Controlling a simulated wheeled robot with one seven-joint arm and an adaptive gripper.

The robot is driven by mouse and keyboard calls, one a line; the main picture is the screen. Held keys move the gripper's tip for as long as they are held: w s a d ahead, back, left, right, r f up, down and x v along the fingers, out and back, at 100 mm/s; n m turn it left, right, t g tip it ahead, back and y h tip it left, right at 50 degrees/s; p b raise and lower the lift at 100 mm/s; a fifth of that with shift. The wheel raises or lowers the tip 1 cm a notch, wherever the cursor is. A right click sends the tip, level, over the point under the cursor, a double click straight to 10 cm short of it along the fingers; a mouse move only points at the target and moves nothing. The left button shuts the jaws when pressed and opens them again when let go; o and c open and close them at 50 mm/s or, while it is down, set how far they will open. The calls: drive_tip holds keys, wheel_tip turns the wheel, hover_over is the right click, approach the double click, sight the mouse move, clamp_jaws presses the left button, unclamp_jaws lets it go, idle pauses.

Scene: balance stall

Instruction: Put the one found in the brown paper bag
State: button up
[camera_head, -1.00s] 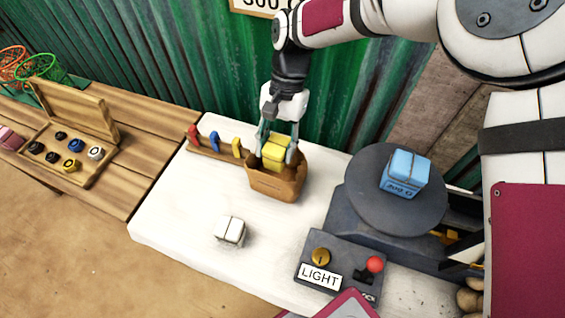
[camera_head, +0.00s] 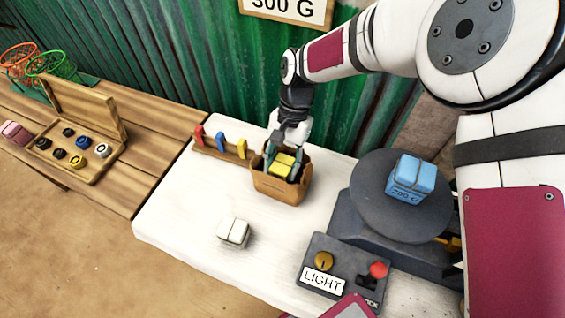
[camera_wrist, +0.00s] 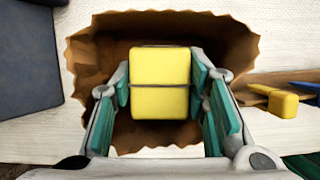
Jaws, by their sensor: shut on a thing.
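The brown paper bag (camera_head: 282,189) stands open on the white table. My gripper (camera_head: 284,158) points down into its mouth and is shut on a yellow block (camera_head: 283,165). The block's top shows at the level of the rim in the head view; its lower part is hidden by the bag's wall. In the wrist view the yellow block (camera_wrist: 160,82) sits between the teal finger pads, with the bag's jagged rim (camera_wrist: 85,45) around it. I cannot tell whether the block touches the bag's floor.
A white block (camera_head: 233,232) lies on the table. A blue block (camera_head: 411,179) marked 200 G sits on the dark round scale plate (camera_head: 372,215). A control box labelled LIGHT (camera_head: 325,280) is in front. A wooden rack (camera_head: 222,148) with red, blue and yellow pieces stands left of the bag.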

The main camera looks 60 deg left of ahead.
drive_tip(key=shift+f, duration=0.4)
drive_tip(key=o, duration=1.4)
drive_tip(key=shift+r, duration=0.6)
drive_tip(key=v, duration=1.2)
drive_tip(key=shift+r, duration=0.1)
